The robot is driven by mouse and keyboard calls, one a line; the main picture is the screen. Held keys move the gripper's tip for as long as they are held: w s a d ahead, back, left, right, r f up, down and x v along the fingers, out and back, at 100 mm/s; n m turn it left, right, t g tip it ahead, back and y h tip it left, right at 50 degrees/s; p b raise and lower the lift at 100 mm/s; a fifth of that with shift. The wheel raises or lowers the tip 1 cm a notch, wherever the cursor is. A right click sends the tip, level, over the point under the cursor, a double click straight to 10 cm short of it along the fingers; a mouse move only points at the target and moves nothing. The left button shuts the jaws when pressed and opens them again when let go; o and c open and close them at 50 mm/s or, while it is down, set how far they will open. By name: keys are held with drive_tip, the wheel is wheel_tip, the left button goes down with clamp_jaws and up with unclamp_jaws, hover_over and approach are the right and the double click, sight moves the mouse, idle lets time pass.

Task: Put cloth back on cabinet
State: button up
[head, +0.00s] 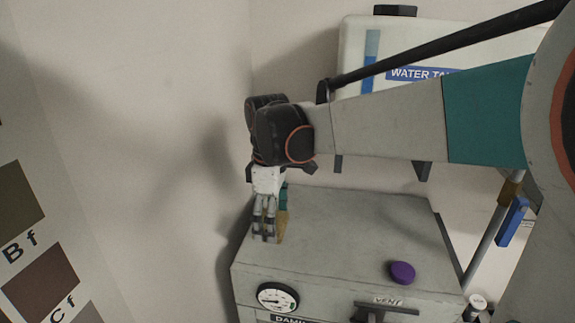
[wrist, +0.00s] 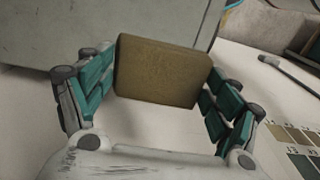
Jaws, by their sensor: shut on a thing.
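The cloth (wrist: 162,72) is a thick brown-yellow folded block. In the wrist view it sits between the teal finger pads of my gripper (wrist: 160,85), which is shut on it. In the head view my gripper (head: 265,236) points down over the left part of the top of the grey cabinet (head: 345,225). Only a tan strip of the cloth (head: 283,227) shows there, behind and right of the fingers. I cannot tell whether the cloth touches the cabinet top.
A purple knob (head: 402,272) stands on the cabinet's front right top. A round gauge (head: 277,297) and a dark handle (head: 384,311) are on its front. A white water tank (head: 357,48) is behind. The middle of the cabinet top is clear; a wall is close at left.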

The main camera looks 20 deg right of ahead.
sight(273, 252)
drive_tip(key=shift+s+f, duration=0.1)
drive_tip(key=shift+f, duration=3.5)
drive_tip(key=shift+f, duration=0.2)
drive_tip(key=o, duration=0.8)
drive_tip(key=shift+o, duration=0.3)
drive_tip(key=shift+r, duration=0.1)
drive_tip(key=shift+r, duration=0.1)
